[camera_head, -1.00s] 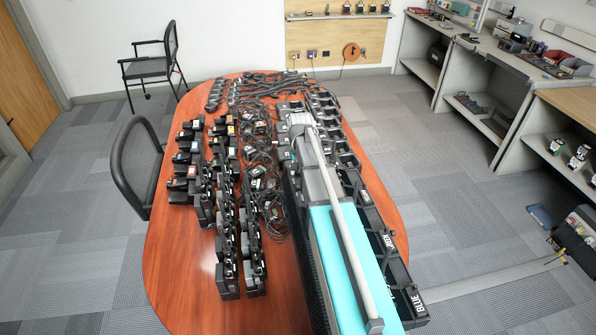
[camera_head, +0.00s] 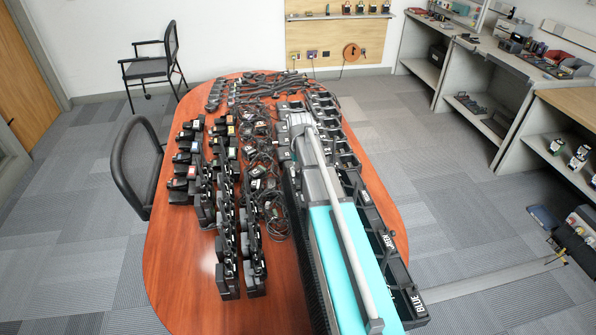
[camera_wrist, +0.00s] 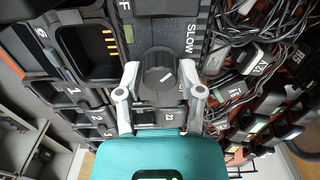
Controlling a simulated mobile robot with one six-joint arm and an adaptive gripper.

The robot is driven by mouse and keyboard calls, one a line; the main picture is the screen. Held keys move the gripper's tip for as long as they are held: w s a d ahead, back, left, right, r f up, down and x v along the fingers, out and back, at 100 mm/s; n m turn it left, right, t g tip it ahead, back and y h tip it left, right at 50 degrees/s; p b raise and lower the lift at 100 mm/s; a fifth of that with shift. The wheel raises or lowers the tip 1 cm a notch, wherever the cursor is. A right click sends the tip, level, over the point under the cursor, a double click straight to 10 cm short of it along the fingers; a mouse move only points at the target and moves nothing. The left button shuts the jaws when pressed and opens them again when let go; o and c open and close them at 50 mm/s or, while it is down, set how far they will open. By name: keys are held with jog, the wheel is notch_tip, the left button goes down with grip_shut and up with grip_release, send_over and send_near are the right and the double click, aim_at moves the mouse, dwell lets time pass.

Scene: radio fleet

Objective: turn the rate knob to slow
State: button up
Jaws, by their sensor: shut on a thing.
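The rate knob (camera_wrist: 158,72) is a dark, ribbed round knob with a short white pointer line, seen in the wrist view. Its line slants toward the upper right of that picture. The word SLOW (camera_wrist: 192,36) is printed in white on the dark panel, above and right of the knob. My gripper (camera_wrist: 161,82) has one pale finger on each side of the knob and is shut on it. In the head view my arm covers the gripper and the knob.
Bins numbered 1 and 2 (camera_wrist: 88,98) lie left of the knob. Tangled cables (camera_wrist: 240,55) and battery packs lie to its right. In the head view, rows of radios (camera_head: 240,225) fill the left of the red-brown table (camera_head: 180,270). A chair (camera_head: 135,165) stands beside it.

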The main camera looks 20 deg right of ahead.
jog(key=o, duration=1.1)
jog(key=shift+w, duration=0.25)
jog(key=shift+c, duration=0.2)
jog(key=shift+o, duration=0.6)
jog(key=shift+s, duration=0.1)
